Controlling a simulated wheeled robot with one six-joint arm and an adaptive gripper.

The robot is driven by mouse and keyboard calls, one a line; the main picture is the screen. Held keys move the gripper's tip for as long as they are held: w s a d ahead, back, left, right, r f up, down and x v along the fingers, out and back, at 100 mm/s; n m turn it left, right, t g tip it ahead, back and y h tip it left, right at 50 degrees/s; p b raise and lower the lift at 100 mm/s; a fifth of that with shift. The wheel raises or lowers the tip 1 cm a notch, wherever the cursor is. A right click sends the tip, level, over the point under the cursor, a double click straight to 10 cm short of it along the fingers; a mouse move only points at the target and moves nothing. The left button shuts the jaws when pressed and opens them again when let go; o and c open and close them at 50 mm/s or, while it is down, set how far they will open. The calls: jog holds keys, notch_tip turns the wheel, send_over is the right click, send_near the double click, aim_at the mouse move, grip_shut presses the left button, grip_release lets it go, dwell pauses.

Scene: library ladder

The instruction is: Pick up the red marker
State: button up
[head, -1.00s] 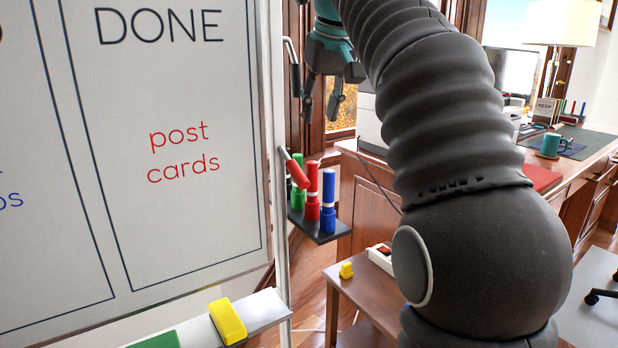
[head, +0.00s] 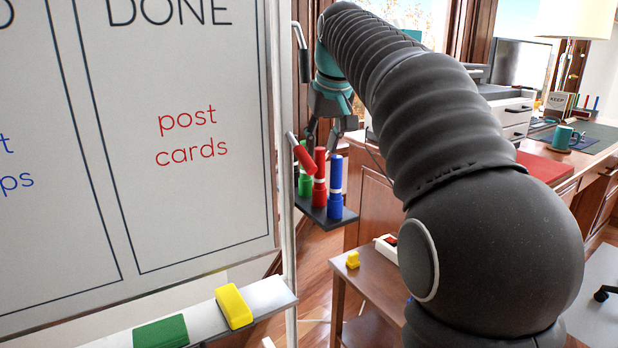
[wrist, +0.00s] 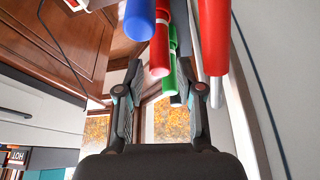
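The red marker (head: 319,178) stands upright in a dark holder (head: 328,217) at the board's right edge, between a green marker (head: 305,180) and a blue marker (head: 335,188). My gripper (head: 322,138) is just above and behind these markers, pointing down, fingers apart and empty. In the wrist view my gripper (wrist: 160,88) is open. The red marker (wrist: 160,48) and green marker (wrist: 172,72) show in line with the gap between the fingers, and the blue marker (wrist: 140,20) is left of them. Contact cannot be told.
A tilted red-ended rod (head: 304,157) juts from the board frame beside the markers; a large red end (wrist: 214,40) shows close at right in the wrist view. The whiteboard (head: 185,200) is at left. A yellow eraser (head: 234,307) lies on its ledge. A desk (head: 375,205) stands behind.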

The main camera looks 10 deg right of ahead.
jog(key=shift+x, duration=1.2)
jog(key=c, duration=0.7)
jog(key=shift+o, duration=0.2)
jog(key=shift+r, duration=0.15)
